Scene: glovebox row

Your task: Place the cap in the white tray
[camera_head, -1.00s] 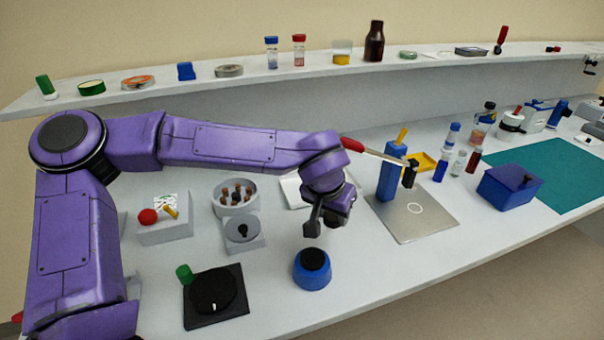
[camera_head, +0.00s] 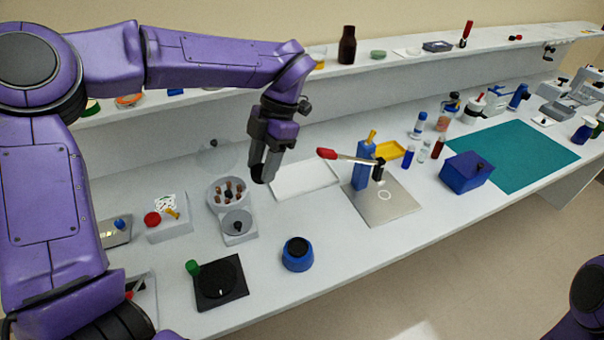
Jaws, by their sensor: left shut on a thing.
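My left gripper (camera_head: 262,168) comes in from the upper left and is shut on a small black piece (camera_head: 259,175), apparently the cap, mostly hidden between the fingers. It hangs in the air just left of the white tray (camera_head: 306,182) as seen in the picture. The tray is a flat, pale rectangle on the bench, with its bare surface showing and its left end partly behind the gripper. My right gripper is not in view; only a purple part of my right arm shows at the lower right.
A round holder with several vials (camera_head: 228,190) stands left of the tray. A blue press with a red-tipped lever (camera_head: 362,165) stands close on the right. A blue pot with a black top (camera_head: 298,254) and a black stirrer plate (camera_head: 217,283) sit in front.

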